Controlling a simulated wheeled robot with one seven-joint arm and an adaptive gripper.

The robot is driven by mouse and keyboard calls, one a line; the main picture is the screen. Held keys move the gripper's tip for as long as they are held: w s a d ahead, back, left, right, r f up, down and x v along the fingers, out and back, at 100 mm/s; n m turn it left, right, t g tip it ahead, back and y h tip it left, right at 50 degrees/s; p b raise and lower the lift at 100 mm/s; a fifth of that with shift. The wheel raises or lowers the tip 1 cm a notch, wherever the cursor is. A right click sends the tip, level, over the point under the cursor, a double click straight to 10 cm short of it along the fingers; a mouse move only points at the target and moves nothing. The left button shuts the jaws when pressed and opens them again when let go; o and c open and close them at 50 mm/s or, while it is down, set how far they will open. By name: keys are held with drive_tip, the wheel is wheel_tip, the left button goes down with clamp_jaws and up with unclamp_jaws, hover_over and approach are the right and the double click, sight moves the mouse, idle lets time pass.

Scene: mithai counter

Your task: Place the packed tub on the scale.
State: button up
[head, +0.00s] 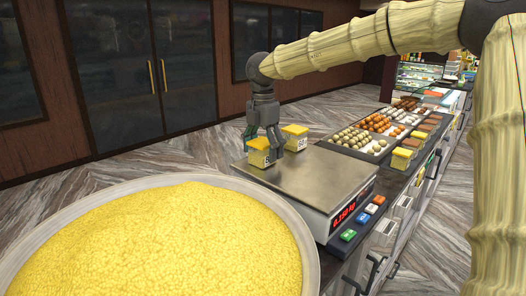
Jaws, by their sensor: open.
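The scale (318,182) has a flat steel plate and a red lit display (344,210) that seems to read about a quarter kilogram; the digits are small. A small yellow tub with a white label (259,158) stands upright at the plate's far left corner. A second similar tub (296,140) stands just behind and right of it, by the plate's back edge; I cannot tell whether it rests on the plate. My gripper (263,143) points down over the first tub, its fingers spread around or just above the tub's top. I cannot tell whether they touch it.
A wide pan of yellow grains (155,245) fills the front left. Coloured buttons (361,218) line the scale's front right. Most of the scale plate is bare.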

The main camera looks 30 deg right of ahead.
sight(263, 141)
wheel_tip(263, 141, up, 12)
drive_tip(key=b, duration=0.3)
drive_tip(key=shift+f, duration=0.1)
idle(0.4)
